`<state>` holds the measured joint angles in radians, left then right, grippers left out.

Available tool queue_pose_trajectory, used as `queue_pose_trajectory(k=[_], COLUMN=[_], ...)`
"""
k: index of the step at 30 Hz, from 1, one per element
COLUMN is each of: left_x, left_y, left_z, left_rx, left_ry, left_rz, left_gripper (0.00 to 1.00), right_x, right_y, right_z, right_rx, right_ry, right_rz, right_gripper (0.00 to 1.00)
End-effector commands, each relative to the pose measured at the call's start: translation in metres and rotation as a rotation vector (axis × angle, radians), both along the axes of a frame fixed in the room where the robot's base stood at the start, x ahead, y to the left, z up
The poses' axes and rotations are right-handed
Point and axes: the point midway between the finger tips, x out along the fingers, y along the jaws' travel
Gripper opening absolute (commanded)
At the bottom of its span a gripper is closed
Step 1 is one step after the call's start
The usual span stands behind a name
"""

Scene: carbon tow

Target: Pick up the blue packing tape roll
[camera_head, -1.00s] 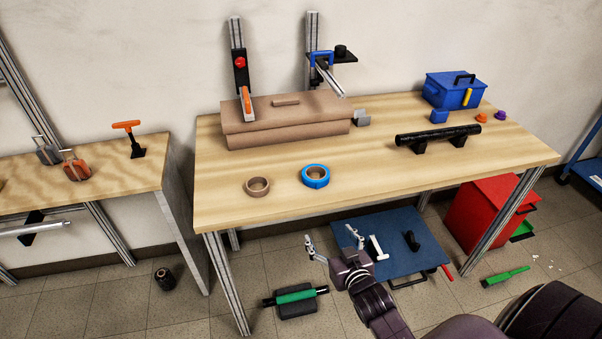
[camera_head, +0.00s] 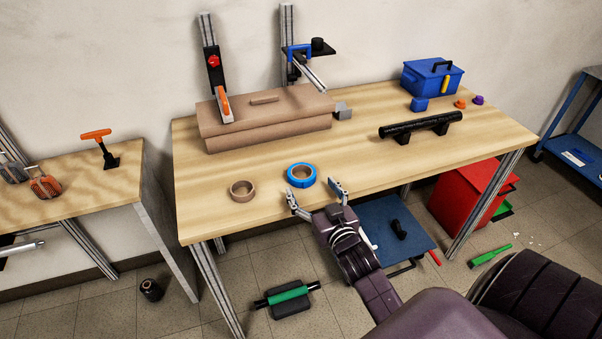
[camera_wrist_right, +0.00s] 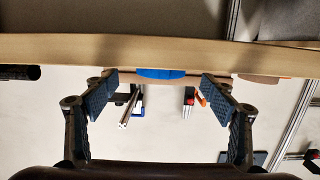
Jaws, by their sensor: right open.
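The blue packing tape roll (camera_head: 301,175) lies flat near the front edge of the wooden table. It also shows in the right wrist view (camera_wrist_right: 161,74) as a blue arc at the table edge, between the fingertips. My right gripper (camera_head: 317,194) is open and empty at the front edge, just in front of the roll and apart from it. Its two fingers also show spread wide in the right wrist view (camera_wrist_right: 158,90). My left gripper is in neither view.
A brown tape roll (camera_head: 242,190) lies left of the blue one. A brown cardboard box (camera_head: 265,122) stands behind. A black bar on stands (camera_head: 420,125) and a blue toolbox (camera_head: 431,78) are on the right. The table's front edge (camera_head: 400,178) is close to my gripper.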

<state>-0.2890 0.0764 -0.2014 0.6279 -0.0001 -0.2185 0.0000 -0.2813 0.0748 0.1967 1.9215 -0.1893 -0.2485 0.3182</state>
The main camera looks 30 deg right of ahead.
Motion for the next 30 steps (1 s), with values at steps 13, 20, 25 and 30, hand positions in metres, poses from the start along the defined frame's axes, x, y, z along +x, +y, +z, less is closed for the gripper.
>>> queue_pose_trajectory(k=[13, 20, 25, 30], left_x=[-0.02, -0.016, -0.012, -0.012], left_y=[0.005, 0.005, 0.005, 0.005], left_z=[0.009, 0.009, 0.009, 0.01], left_rx=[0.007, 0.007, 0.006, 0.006], left_ry=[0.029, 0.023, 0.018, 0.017], left_rz=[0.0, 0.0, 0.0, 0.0], left_gripper=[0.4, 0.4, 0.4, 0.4], right_x=[0.05, 0.055, 0.055, 0.055], right_y=[-0.01, -0.011, -0.011, -0.011], right_z=[-0.004, -0.005, -0.005, -0.005], right_rx=[-0.001, -0.001, -0.001, -0.001], right_ry=[0.0, 0.0, 0.0, 0.0], right_rz=[0.0, 0.0, 0.0, 0.0], right_gripper=[0.77, 0.77, 0.7, 0.51])
